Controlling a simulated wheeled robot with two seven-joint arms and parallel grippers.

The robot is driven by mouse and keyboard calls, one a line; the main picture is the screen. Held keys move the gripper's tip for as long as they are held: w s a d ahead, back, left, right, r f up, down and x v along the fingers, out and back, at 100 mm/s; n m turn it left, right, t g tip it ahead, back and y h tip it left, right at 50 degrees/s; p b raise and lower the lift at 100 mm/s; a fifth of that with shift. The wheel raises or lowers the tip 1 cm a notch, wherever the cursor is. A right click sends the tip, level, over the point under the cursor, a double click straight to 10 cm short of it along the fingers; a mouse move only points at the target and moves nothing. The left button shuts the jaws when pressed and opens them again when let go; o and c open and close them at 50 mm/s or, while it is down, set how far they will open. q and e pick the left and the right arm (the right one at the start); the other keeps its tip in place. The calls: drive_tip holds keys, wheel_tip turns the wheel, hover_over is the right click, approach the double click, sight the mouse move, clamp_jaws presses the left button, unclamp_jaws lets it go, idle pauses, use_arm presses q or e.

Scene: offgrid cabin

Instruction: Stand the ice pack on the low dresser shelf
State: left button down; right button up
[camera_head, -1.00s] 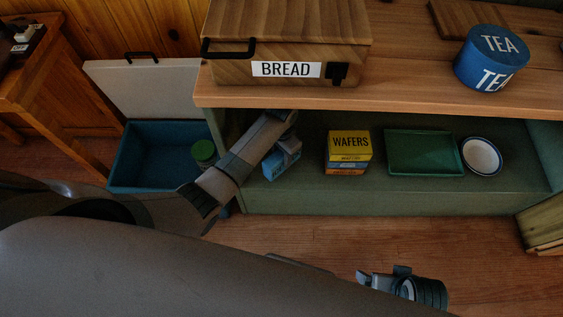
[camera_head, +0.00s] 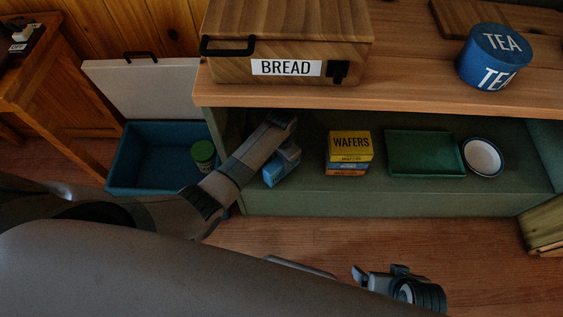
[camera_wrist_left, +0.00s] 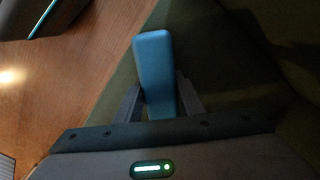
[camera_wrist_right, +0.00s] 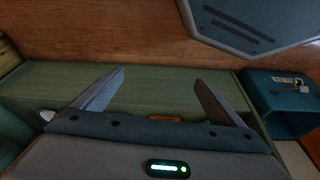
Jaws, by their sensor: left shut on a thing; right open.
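The blue ice pack (camera_head: 272,174) is at the left end of the low green dresser shelf (camera_head: 310,196), partly hidden by my left arm in the head view. In the left wrist view the ice pack (camera_wrist_left: 153,65) stands between the fingers of my left gripper (camera_wrist_left: 160,98), which is shut on it. Whether its base touches the shelf I cannot tell. My right gripper (camera_wrist_right: 152,90) is open and empty in front of the dresser. It also shows low in the head view (camera_head: 378,272).
On the shelf, right of the ice pack, are a yellow wafers box (camera_head: 349,146) on another box, a green tray (camera_head: 425,170) and a white bowl (camera_head: 482,157). The bread box (camera_head: 285,45) and tea tin (camera_head: 495,57) stand above. An open blue cooler (camera_head: 150,184) holds a green-lidded jar (camera_head: 203,152).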

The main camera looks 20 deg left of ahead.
use_arm(q)
drive_tip(key=c, duration=1.2)
unclamp_jaws()
drive_tip(key=shift+f, duration=0.1)
use_arm(e)
drive_tip(key=shift+d+f, duration=0.1)
drive_tip(key=shift+d, duration=0.05)
use_arm(q)
drive_tip(key=shift+r, duration=0.55)
wheel_tip(320, 180, up, 4)
drive_tip(key=shift+f+p, duration=0.25)
drive_tip(key=shift+p, duration=0.4)
wheel_tip(320, 180, up, 8)
drive_tip(key=shift+f+p, duration=0.15)
drive_tip(key=shift+p, duration=0.55)
use_arm(e)
drive_tip(key=shift+g, duration=0.5)
drive_tip(key=f, duration=0.2)
drive_tip(key=d+f, duration=0.1)
drive_tip(key=f, duration=0.2)
drive_tip(key=shift+d, duration=0.1)
